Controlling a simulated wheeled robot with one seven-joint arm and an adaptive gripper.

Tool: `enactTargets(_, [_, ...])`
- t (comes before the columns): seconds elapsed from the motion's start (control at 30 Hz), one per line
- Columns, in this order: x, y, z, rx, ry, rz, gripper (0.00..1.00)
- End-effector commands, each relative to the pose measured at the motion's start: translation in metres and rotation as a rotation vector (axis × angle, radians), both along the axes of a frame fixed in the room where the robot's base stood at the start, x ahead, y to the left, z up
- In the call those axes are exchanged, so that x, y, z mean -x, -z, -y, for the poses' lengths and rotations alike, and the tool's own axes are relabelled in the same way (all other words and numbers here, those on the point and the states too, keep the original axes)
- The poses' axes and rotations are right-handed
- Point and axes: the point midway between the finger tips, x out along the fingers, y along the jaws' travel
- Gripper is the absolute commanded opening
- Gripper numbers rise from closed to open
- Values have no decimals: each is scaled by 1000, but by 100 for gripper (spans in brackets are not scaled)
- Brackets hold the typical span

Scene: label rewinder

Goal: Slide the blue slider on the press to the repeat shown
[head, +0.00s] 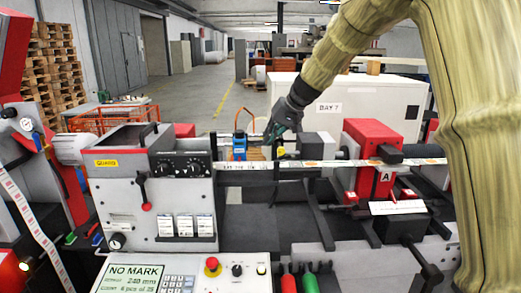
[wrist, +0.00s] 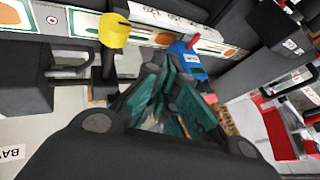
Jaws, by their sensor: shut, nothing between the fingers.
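The blue slider (head: 239,147) sits on the rail at the label strip (head: 330,163), just right of the grey control box. It also shows in the wrist view (wrist: 188,58), with a small red part on top. My gripper (head: 270,136) is shut and empty, behind the strip and a little right of the slider. In the wrist view, its teal fingers (wrist: 168,92) are close to the slider; I cannot tell whether they touch it. The press display (head: 134,279) reads "NO MARK", with a line that looks like 240 mm below it.
A yellow-topped post (head: 280,151) stands right of the slider and close to my gripper; the wrist view shows it too (wrist: 114,30). A red unit marked A (head: 368,150) stands farther right. The grey control box (head: 150,190) is at the left.

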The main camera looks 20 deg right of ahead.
Motion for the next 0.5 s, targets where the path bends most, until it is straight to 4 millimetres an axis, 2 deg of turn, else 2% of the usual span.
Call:
enactTargets(0.2, [-13, 18, -15, 0, -7, -4, 0])
enactTargets(0.5, [-33, 50, -27, 1, -5, -3, 0])
